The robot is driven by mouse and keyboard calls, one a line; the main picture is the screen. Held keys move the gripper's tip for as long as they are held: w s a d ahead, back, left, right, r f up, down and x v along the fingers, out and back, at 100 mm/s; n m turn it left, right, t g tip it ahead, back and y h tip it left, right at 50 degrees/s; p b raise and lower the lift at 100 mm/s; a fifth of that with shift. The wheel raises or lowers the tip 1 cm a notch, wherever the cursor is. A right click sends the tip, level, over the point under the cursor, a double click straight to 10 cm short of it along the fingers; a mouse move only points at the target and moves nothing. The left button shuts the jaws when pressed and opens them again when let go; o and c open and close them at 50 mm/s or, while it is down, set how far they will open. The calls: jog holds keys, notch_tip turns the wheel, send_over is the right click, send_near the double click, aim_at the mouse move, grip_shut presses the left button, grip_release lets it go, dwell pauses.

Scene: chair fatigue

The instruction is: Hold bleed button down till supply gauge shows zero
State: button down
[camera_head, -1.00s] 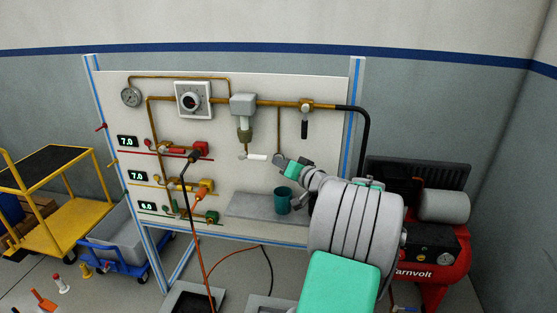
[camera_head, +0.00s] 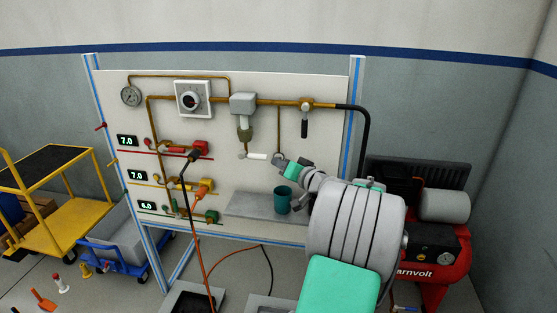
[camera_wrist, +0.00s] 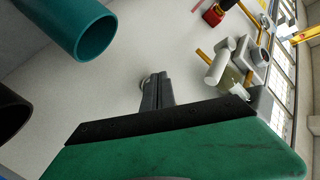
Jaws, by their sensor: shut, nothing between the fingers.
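A round gauge (camera_head: 131,97) hangs at the panel's upper left; its needle is too small to read. A thin brass pipe (camera_head: 278,130) drops to a small round grey fitting, perhaps the bleed button, partly hidden by my gripper (camera_head: 280,160). My gripper is shut and empty, its tips close to this fitting. In the wrist view my gripper (camera_wrist: 157,80) points at the pale panel, and a small round metal piece (camera_wrist: 146,80) shows at its tips. I cannot tell whether they touch or whether the button is pressed.
A teal cup (camera_head: 283,200) stands on a grey shelf (camera_head: 240,207) below my gripper. A black hose (camera_head: 365,140) and red compressor (camera_head: 455,260) are at right.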

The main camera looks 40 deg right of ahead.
jog(key=shift+s+a, duration=0.2)
jog(key=shift+a, duration=0.05)
jog(key=s+a, duration=0.1)
jog(key=a, duration=0.1)
jog(key=s+a+b, duration=0.1)
jog(key=s+a, duration=0.1)
dwell(0.5)
